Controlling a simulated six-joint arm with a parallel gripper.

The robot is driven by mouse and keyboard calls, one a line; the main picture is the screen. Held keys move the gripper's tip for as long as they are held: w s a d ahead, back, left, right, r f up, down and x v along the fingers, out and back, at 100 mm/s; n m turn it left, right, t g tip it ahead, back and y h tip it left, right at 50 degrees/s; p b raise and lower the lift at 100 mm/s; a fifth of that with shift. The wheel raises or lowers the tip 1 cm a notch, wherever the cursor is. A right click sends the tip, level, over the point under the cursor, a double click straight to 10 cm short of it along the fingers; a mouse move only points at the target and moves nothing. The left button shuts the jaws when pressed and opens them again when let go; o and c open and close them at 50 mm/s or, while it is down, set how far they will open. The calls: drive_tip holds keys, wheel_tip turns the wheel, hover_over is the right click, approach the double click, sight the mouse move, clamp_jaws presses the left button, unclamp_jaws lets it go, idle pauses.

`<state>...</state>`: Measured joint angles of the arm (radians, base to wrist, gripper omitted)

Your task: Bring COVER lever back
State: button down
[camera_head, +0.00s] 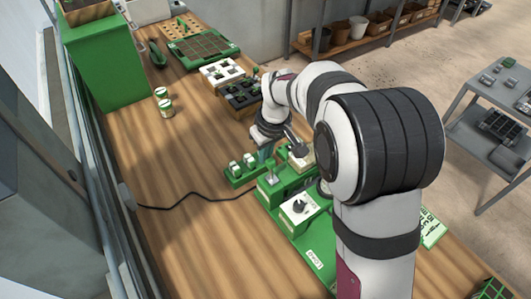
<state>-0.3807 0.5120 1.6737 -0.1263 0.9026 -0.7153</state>
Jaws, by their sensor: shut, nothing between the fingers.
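The green seeder machine (297,226) stands on the wooden bench, partly hidden behind my arm. Its front has a white block with a dark knob (298,206). A small upright lever-like part (271,178) stands on its green top behind the knob. I cannot read any label as COVER, so I cannot tell for sure which part is the COVER lever. My gripper (265,153) points down at the machine's far end, close to this upright part. Its fingers are small and partly hidden; they look shut, with nothing seen held. I cannot tell whether they touch anything.
A green rack with white-capped pieces (240,170) sits left of my gripper. A black cable (185,205) crosses the bench. Two small jars (164,103), square trays (222,72) and a green box (105,65) stand farther back.

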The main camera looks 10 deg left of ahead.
sight(269, 158)
drive_tip(key=shift+s+d, duration=0.1)
drive_tip(key=shift+s, duration=0.05)
drive_tip(key=shift+s+d, duration=0.9)
drive_tip(key=shift+w+a+r, duration=0.15)
drive_tip(key=shift+r, duration=0.85)
drive_tip(key=shift+w+a+r, duration=0.15)
drive_tip(key=shift+r, duration=0.9)
drive_tip(key=shift+w+a+r, duration=0.15)
drive_tip(key=shift+r, duration=0.85)
drive_tip(key=s+d+r+m, duration=0.4)
drive_tip(key=s+d+m, duration=0.2)
drive_tip(key=s+d, duration=0.4)
drive_tip(key=s+d+f+m+g, duration=0.1)
drive_tip(key=s+m, duration=0.3)
drive_tip(key=s, duration=0.5)
drive_tip(key=s+d+f+m, duration=0.2)
drive_tip(key=s+d+m, duration=0.1)
drive_tip(key=s, duration=0.6)
drive_tip(key=shift+m+g, duration=0.4)
drive_tip(key=shift+m, duration=0.4)
